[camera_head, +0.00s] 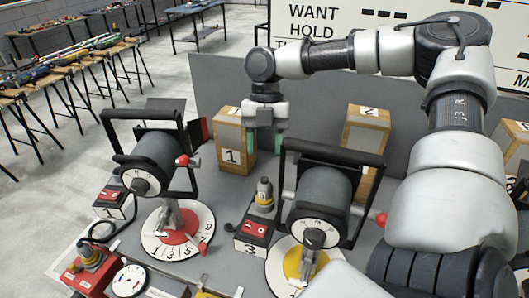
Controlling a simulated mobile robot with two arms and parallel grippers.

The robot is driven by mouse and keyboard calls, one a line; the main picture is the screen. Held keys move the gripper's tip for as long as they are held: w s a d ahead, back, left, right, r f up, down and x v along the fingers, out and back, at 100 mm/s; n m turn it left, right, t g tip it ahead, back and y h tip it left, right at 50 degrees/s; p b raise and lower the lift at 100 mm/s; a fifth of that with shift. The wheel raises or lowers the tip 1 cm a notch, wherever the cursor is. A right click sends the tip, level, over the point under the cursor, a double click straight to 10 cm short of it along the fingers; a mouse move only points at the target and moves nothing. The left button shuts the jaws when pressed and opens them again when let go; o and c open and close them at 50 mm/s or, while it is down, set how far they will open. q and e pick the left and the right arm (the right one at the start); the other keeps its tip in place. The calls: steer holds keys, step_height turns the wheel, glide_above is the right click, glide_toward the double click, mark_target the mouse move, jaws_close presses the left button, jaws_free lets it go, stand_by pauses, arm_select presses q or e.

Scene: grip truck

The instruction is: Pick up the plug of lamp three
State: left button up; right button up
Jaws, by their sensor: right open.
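A small black and red box marked 3 (250,235) stands on the grey table between the two lamps. My left gripper is not in view.
Two dark drum lamps in black frames (155,155) (319,193) stand on round numbered dials. Wooden blocks marked 1 (231,157) and 2 (368,115) stand against the grey back panel (320,100).

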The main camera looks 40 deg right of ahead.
mark_target(264, 186)
steer(key=p+x, duration=0.1)
steer(key=x, duration=0.3)
steer(key=shift+s+f, duration=0.15)
steer(key=shift+f, duration=0.05)
steer(key=p+x, duration=0.2)
steer(key=x, duration=0.2)
steer(key=shift+s+a+f+p, duration=0.2)
steer(key=shift+f+p, duration=0.1)
steer(key=shift+f, duration=0.35)
steer(key=c, duration=0.7)
steer(key=shift+r, duration=0.15)
steer(key=shift+c, duration=0.2)
